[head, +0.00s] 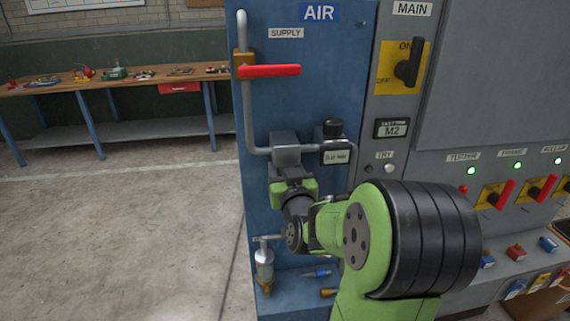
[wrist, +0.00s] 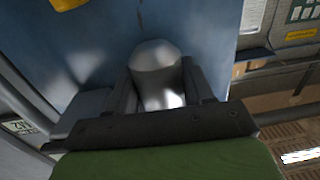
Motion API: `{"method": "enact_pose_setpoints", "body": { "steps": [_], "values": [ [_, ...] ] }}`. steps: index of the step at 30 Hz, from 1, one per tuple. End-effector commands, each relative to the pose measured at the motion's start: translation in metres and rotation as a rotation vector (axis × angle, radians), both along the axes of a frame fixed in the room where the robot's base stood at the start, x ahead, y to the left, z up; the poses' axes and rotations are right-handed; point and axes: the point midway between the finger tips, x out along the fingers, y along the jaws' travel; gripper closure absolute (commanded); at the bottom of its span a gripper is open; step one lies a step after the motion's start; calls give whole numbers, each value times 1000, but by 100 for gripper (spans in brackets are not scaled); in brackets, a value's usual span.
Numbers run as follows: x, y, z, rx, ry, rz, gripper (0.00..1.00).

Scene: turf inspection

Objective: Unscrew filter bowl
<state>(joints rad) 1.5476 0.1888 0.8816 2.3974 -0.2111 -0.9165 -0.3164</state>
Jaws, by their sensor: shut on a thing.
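The filter bowl (wrist: 155,72) shows in the wrist view as a pale grey, rounded cylinder with a bright reflection. My gripper (wrist: 160,92) has a dark finger on each side of it and is shut on it. In the head view my gripper (head: 291,171) is just under the grey filter body (head: 288,155) in the air pipe on the blue panel. The bowl cannot be made out there, as my gripper and wrist cover that spot.
A red-handled supply valve (head: 270,70) is above left. A black regulator knob (head: 333,129) and a small display (head: 337,157) sit close on the right. The floor at left is clear.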

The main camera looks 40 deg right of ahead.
Motion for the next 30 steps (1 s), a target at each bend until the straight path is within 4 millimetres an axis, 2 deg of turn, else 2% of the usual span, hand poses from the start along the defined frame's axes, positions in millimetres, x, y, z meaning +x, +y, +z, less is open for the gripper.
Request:
{"method": "enact_pose_setpoints", "body": {
  "steps": [6,7,12,18,20,30],
  "values": [
    [0,0,-1,0,-1,-3,83],
    [0,0,-1,0,-1,-3,44],
    [0,0,-1,0,-1,-3,19],
    [0,0,-1,0,-2,-3,19],
    [0,0,0,0,-2,-3,27],
    [0,0,-5,-1,-2,-2,27]
  ]
}}
